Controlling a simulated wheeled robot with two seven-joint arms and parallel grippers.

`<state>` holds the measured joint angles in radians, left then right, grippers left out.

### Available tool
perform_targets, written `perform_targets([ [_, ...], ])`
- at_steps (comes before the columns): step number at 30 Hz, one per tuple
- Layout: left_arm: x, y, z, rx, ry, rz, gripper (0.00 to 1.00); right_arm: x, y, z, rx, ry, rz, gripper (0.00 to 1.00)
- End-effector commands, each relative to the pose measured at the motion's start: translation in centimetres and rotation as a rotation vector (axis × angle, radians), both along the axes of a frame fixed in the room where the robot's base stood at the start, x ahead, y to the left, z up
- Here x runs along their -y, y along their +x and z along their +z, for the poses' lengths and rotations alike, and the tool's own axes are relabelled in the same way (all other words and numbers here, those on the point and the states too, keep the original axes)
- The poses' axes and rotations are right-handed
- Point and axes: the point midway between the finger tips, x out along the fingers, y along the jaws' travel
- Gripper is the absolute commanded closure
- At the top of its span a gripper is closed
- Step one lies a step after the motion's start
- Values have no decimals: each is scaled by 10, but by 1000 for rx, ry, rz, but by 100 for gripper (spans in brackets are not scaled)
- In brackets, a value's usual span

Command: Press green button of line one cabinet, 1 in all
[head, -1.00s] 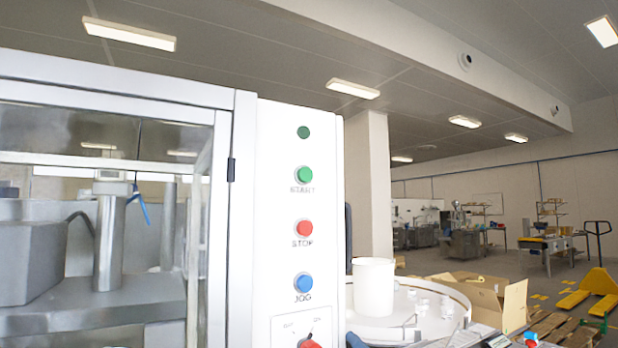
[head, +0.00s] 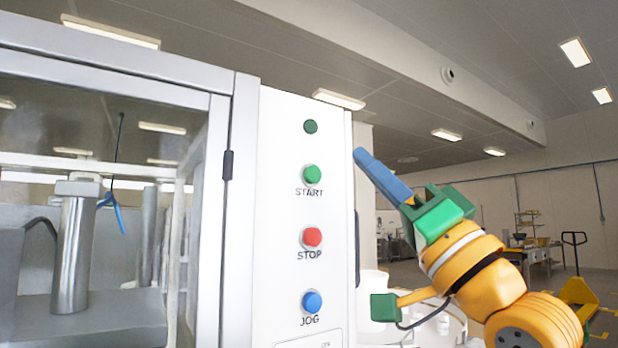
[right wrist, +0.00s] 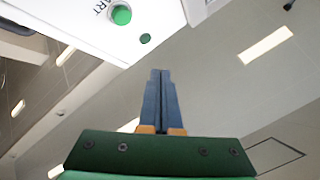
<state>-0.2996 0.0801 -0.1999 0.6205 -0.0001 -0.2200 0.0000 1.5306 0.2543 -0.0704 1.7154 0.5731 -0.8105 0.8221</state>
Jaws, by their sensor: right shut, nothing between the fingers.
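The white control panel (head: 275,200) of the cabinet faces me in the head view. Its green START button (head: 312,174) sits below a small dark green round indicator (head: 310,126). The green button also shows in the right wrist view (right wrist: 121,14), near the top edge. My right gripper (head: 358,153) has blue fingers, shut and empty, pointing up and left just right of the panel's edge. It is apart from the green button in the picture. In the right wrist view the fingertips (right wrist: 160,72) lie below the panel. My left gripper is out of view.
Below the green button are a red STOP button (head: 312,238) and a blue JOG button (head: 312,302). A glazed door with a metal frame (head: 215,200) stands left of the panel. A white bucket (head: 372,310) is partly hidden behind my right arm.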

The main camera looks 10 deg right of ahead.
Motion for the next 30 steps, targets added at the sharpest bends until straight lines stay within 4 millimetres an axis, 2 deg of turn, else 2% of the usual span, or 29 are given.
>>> perform_targets([
  [7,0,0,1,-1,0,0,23,0,1,0,-2,0,-1,100],
  [11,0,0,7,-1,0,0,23,-3,9,2,-5,-1,-1,100],
  [24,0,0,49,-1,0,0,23,-24,68,5,-6,-1,0,100],
  [30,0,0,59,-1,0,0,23,-29,82,2,-3,-1,-2,100],
])
